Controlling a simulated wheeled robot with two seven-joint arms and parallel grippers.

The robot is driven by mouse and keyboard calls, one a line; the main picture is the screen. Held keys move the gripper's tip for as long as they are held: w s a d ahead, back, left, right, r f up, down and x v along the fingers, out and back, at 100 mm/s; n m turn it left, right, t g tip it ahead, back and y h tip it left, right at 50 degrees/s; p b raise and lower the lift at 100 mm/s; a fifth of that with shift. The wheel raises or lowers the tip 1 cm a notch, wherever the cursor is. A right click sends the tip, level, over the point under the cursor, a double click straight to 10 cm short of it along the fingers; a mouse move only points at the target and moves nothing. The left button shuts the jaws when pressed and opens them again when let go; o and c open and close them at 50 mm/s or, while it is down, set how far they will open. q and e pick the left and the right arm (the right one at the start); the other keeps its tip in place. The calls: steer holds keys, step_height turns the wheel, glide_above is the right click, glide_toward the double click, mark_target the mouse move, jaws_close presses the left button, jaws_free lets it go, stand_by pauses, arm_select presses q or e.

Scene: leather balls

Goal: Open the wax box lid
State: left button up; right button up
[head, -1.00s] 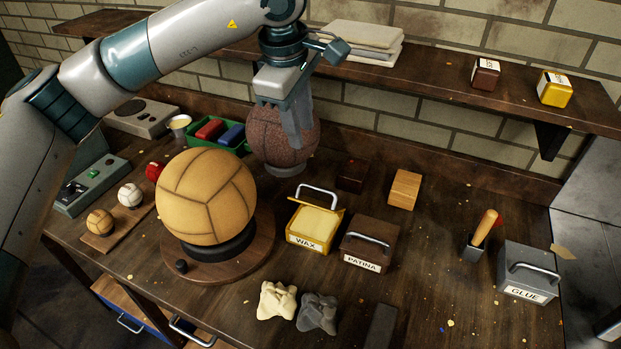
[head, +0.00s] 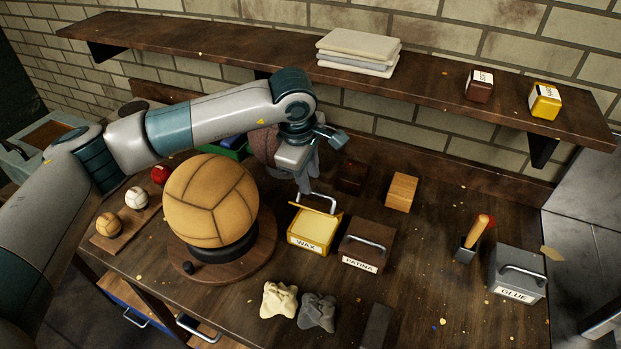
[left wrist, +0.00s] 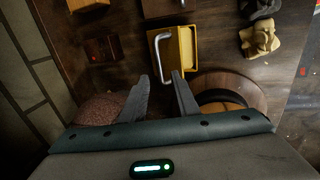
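The yellow wax box (head: 313,240), labelled WAX, stands on the workbench right of the large tan ball. Its metal handle (head: 318,199) stands up at the far edge. The lid looks tilted, with a thin edge rising at the back; I cannot tell exactly how far it is open. My left gripper (head: 306,183) is just above and behind the handle, fingers pointing down. In the left wrist view, my left gripper (left wrist: 163,78) has its fingers apart, empty, with the handle (left wrist: 156,50) just beyond the fingertips, beside the wax box (left wrist: 187,47). My right gripper is not in view.
The tan ball (head: 210,195) on its round stand is close left of the wax box. The brown patina box (head: 367,243) is close on its right. A dark brown ball (head: 263,147) is behind my gripper. Clay lumps (head: 279,299) lie in front.

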mark_target(311, 205)
arm_select(q)
steer(key=shift+p+x, duration=0.5)
steer(key=shift+x, duration=1.5)
jaws_close()
